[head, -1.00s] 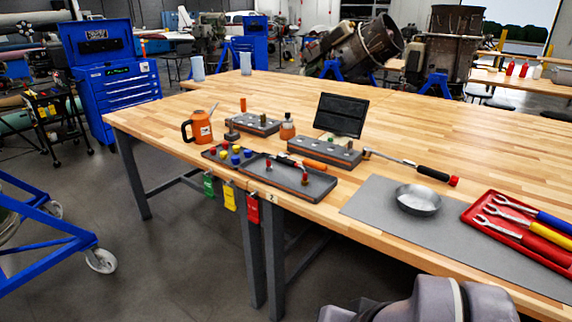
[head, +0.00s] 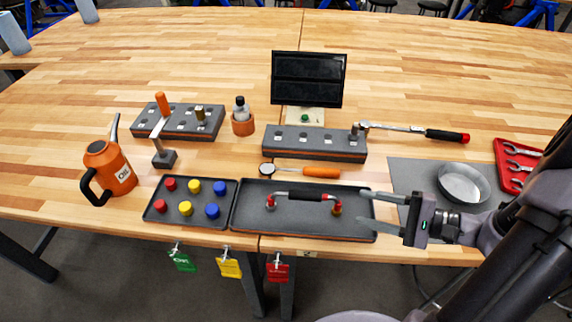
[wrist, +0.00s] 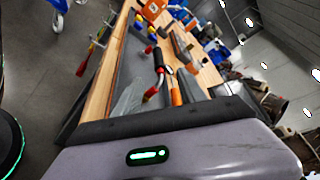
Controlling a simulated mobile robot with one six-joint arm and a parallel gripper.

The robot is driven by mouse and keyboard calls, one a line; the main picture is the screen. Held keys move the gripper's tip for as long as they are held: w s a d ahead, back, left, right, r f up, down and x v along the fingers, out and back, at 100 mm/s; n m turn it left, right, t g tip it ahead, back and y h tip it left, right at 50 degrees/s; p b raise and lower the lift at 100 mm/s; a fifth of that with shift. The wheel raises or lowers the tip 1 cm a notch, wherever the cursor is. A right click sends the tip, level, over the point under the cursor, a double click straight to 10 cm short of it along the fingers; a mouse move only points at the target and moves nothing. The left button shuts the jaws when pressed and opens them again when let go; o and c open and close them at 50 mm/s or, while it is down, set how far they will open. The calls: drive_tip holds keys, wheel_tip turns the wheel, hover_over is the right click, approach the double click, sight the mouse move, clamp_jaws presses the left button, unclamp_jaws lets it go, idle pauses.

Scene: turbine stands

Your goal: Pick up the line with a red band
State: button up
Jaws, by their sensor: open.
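A bent metal line (head: 306,196) with a dark sleeve in its middle and reddish end fittings lies in the dark right-hand tray (head: 250,231). In the wrist view the line (wrist: 159,62) shows ahead, beyond the fingers. The wrist view is tilted sideways.
A tray of red, yellow and blue caps (head: 187,222) adjoins on the left. Behind are an orange-handled tool (head: 320,172), a grey block (head: 290,143) and a torque wrench (head: 410,130). An orange oil can (head: 110,172) stands left; a metal bowl (head: 464,184) sits right.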

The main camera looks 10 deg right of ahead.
sight(311, 197)
drive_tip(key=b+x, duration=0.1)
drive_tip(key=x, duration=0.4)
drive_tip(key=b+x, duration=0.2)
drive_tip(key=x, duration=0.3)
drive_tip(key=shift+s+a+f, duration=0.1)
drive_tip(key=shift+s+f, duration=0.05)
drive_tip(key=shift+f, duration=0.1)
drive_tip(key=b+x, duration=0.2)
drive_tip(key=x, duration=0.4)
drive_tip(key=shift+w+f, duration=0.1)
drive_tip(key=shift+w, duration=0.15)
drive_tip(key=shift+d, duration=0.25)
clamp_jaws()
